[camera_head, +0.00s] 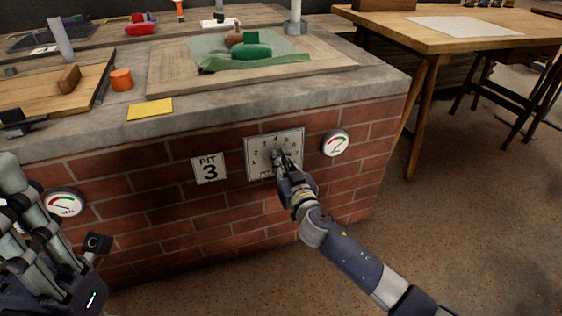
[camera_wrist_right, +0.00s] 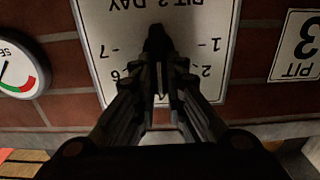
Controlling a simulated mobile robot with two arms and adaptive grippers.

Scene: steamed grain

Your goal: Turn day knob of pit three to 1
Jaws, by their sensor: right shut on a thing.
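The day dial plate (camera_head: 256,145) of pit three is a pale panel with numerals on the brick front, right of the "PIT 3" sign (camera_head: 209,168). My right gripper (camera_head: 283,164) is at the middle of this plate, shut on the dark day knob. In the right wrist view the plate (camera_wrist_right: 105,30) appears upside down, with 1 and 2 at right and 6 and 7 at left. There the knob (camera_wrist_right: 156,38) shows between and beyond the fingers (camera_wrist_right: 163,70). The knob's pointer is hidden, so its setting cannot be read.
A round gauge (camera_head: 336,143) is close right of the plate, another gauge (camera_head: 63,204) at far left. The stone counter (camera_head: 330,91) above holds a yellow card (camera_head: 150,109), an orange cup (camera_head: 121,79) and a green cloth. A wooden table (camera_head: 435,38) stands at right.

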